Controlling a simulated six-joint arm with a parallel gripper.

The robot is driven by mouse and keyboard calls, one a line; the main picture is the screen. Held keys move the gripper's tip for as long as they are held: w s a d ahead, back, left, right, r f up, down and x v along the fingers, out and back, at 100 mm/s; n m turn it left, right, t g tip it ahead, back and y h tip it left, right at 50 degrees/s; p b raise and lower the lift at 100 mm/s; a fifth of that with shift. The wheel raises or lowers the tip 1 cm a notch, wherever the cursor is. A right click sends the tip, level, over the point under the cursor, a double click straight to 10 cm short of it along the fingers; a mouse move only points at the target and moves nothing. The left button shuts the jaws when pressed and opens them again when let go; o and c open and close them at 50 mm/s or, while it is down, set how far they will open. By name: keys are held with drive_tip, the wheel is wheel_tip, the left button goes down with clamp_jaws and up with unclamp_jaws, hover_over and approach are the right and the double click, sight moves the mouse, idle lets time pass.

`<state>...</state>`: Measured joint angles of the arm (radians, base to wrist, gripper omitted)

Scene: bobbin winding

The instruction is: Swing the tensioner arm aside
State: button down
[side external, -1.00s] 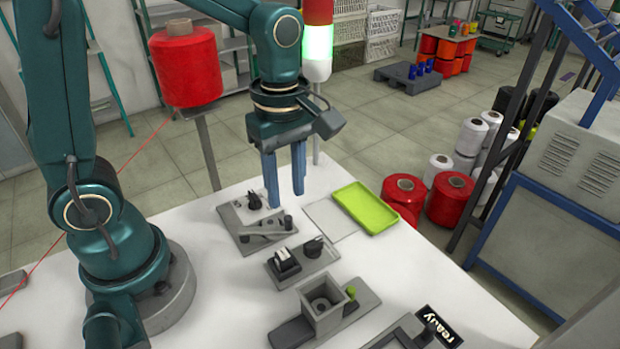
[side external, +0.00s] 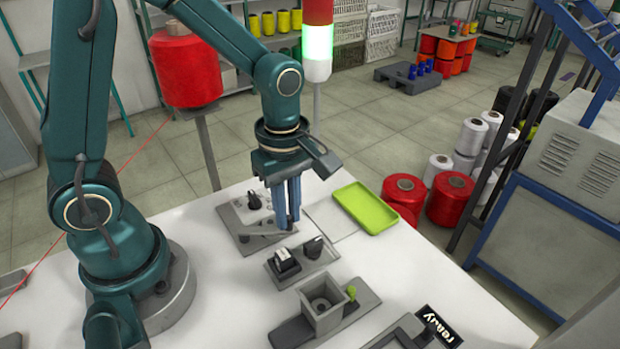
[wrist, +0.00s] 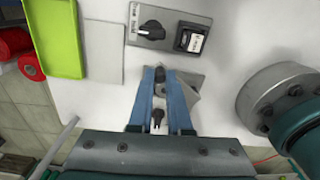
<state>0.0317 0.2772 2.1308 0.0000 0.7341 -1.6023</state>
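The tensioner arm (side external: 258,229), a grey bar, lies on a flat grey plate (side external: 229,215) on the white table, mostly behind my fingers. A dark upright knob stands at its right end; in the wrist view the knob (wrist: 160,76) shows between the fingertips. My gripper (side external: 286,222) points down there, its two blue fingers drawn close together on either side of the knob. In the wrist view my gripper (wrist: 160,72) appears shut on it, though the exact contact is small. A small black knob (side external: 254,201) sits farther back on the plate.
A switch box (side external: 303,262) with a rotary knob and rocker stands just in front. A lime tray (side external: 366,207) lies to the right beside a pale sheet (side external: 331,218). A red cone (side external: 186,70) stands on a post behind.

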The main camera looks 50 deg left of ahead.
drive_tip(key=shift+s+d, duration=0.25)
drive_tip(key=shift+d, duration=0.05)
idle(0.4)
